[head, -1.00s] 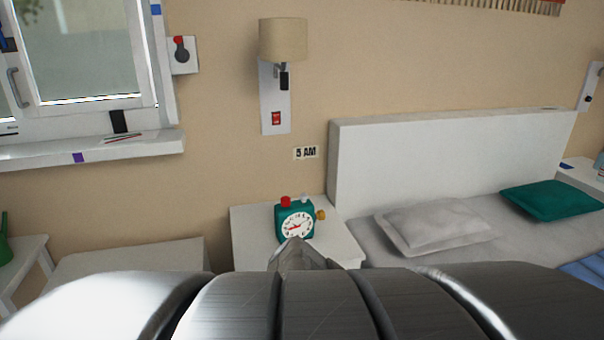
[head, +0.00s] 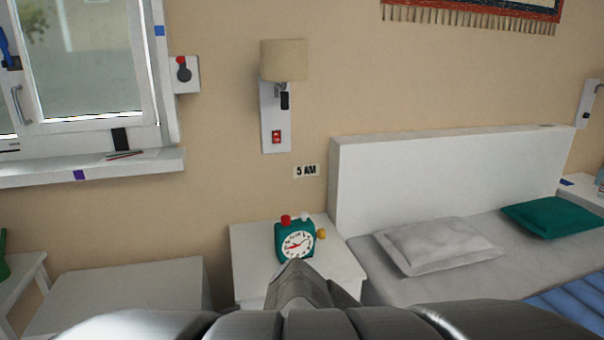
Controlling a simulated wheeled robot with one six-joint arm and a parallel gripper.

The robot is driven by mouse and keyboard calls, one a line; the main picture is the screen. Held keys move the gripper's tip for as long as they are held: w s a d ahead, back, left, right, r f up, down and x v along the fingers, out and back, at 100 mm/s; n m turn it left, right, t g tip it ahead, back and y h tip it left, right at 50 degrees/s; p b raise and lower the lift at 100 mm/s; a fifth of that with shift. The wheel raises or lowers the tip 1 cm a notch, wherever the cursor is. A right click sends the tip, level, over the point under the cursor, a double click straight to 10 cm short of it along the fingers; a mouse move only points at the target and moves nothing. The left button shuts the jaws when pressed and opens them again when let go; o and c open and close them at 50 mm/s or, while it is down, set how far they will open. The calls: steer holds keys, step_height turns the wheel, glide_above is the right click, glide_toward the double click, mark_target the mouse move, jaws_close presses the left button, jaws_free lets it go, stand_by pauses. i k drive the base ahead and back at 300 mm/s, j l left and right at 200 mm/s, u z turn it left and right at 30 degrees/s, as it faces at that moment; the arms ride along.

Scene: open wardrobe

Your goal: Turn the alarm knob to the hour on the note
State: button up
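The alarm clock (head: 295,241) stands on the white nightstand (head: 256,287). It has a teal case and a white dial with dark and red hands. A red button (head: 286,219) and a white one (head: 305,217) are on top. A small yellow knob (head: 321,234) sticks out at its right side. The note (head: 306,171) on the wall above reads "5 AM". My metal arm fills the bottom edge, and its pointed end (head: 300,287) shows just below the clock in the picture. No fingers can be made out, and I cannot tell whether it touches anything.
The bed's white headboard (head: 440,172) and grey pillow (head: 437,246) are right of the nightstand. A wall lamp (head: 284,60) with a red switch (head: 276,137) hangs above. A window sill (head: 50,171) and a low white surface (head: 130,283) are at left.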

mark_target(286, 219)
steer(key=i+j+u, duration=0.2)
steer(key=i, duration=0.3)
steer(key=i+u, duration=0.2)
steer(key=i, duration=0.3)
